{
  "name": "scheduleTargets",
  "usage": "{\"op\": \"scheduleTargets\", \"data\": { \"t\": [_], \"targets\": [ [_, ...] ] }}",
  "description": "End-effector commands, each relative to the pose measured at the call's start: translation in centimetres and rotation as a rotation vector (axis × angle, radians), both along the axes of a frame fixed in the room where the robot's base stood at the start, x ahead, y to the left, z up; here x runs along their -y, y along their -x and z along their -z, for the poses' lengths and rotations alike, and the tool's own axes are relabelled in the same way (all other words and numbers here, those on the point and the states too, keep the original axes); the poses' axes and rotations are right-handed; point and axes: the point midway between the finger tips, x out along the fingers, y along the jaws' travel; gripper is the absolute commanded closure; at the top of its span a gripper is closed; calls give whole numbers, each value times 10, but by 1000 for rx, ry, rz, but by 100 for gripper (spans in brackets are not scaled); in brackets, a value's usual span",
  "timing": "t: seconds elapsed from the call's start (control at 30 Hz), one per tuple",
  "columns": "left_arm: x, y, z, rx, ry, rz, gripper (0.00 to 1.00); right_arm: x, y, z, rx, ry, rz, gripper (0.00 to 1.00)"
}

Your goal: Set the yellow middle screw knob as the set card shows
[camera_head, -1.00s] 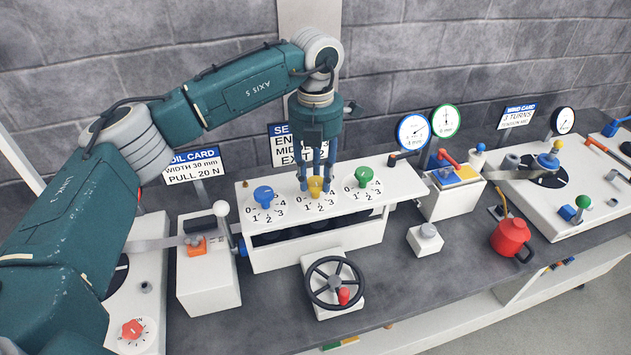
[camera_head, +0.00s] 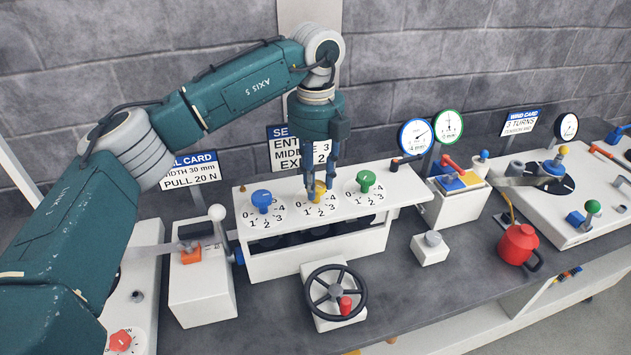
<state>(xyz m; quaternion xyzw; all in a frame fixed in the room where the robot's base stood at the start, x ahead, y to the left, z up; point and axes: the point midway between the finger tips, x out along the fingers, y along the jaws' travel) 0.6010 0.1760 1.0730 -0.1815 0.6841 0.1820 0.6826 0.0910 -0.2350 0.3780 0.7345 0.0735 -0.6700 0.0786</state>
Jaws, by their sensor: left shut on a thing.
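The yellow middle knob (camera_head: 318,192) sits between the blue knob (camera_head: 262,200) and the green knob (camera_head: 366,180) on the white rack top, each on a dial numbered 0 to 4. My left gripper (camera_head: 319,182) points down from above and is shut on the yellow knob. Its fingers cover part of the knob and dial, so I cannot tell which number the knob points at. The set card (camera_head: 283,133) stands behind the rack. My gripper hides part of its text; ENTE, MIDDLE and EXI show in part. My right gripper is not in view.
A black handwheel (camera_head: 336,292) stands in front of the rack (camera_head: 275,268). A white box with a lever (camera_head: 203,290) is to the left. Two round gauges (camera_head: 416,136) and a red can (camera_head: 517,243) are to the right. Grey bench is free around the handwheel.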

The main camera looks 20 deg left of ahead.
Motion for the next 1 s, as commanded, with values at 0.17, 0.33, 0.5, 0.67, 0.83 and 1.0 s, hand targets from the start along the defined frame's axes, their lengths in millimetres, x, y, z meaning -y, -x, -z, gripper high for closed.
{"op": "scheduleTargets", "data": {
  "t": [0.17, 0.33, 0.5, 0.67, 0.83, 1.0],
  "targets": [
    [1, -2, -3, 9, 3, -52, 95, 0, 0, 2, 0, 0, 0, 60],
    [1, -2, -3, 9, 4, -73, 95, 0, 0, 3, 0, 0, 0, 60],
    [1, -2, -4, 10, 3, -77, 95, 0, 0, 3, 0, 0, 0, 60],
    [1, -2, -4, 11, 4, -76, 95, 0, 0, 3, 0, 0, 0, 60],
    [0, -2, -3, 9, 3, -75, 50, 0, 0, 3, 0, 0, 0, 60],
    [0, -1, -2, 5, 1, -75, 50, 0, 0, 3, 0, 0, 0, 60]
  ]
}}
